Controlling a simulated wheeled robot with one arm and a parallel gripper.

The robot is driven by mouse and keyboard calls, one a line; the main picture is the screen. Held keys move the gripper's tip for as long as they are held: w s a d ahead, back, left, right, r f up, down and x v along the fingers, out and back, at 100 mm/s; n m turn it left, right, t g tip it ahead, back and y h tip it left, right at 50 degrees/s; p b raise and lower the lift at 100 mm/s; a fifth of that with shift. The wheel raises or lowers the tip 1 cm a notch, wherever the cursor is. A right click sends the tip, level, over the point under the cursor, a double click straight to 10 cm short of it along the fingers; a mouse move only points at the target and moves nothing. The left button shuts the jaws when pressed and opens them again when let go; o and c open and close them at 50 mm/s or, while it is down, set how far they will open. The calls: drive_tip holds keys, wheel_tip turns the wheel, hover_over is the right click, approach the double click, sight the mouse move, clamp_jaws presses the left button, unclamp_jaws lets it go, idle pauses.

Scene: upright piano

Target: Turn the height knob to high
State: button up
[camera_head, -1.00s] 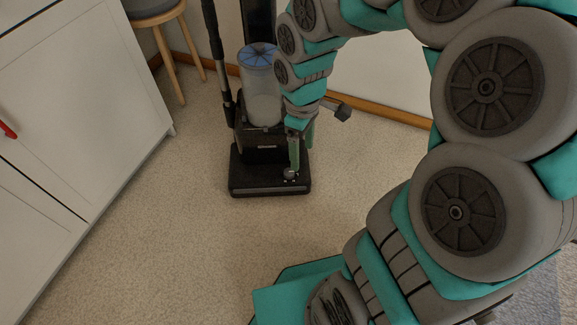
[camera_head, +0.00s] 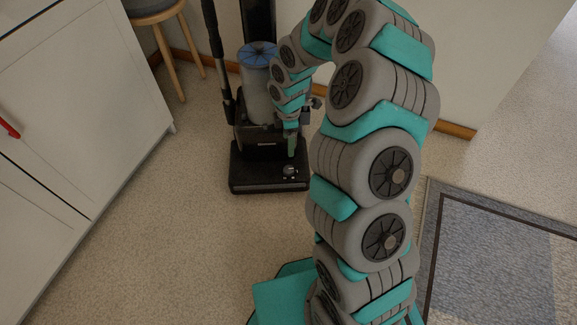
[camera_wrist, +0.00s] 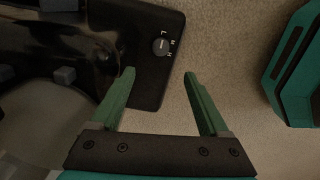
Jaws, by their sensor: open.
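The height knob (camera_wrist: 160,47) is a small round grey dial on the black base of an upright vacuum cleaner (camera_head: 262,175). Letters L, M and H are printed around it in the wrist view. In the head view the knob (camera_head: 290,171) shows near the front right of the base. My gripper (camera_wrist: 158,74) is open and empty, its two green fingers apart. In the wrist view the knob lies ahead of the gap between the fingertips, and neither finger touches it. In the head view my gripper (camera_head: 291,152) is just behind the knob.
White cabinets (camera_head: 80,110) with a red handle stand at the left. A stool (camera_head: 165,35) is behind, by the wall. A grey rug (camera_head: 500,265) lies at the right. Carpet in front of the vacuum is clear.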

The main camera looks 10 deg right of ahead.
sight(289, 168)
wheel_tip(289, 168, down, 14)
drive_tip(key=shift+f+b, duration=0.25)
drive_tip(key=shift+b, duration=0.4)
clamp_jaws()
idle(0.5)
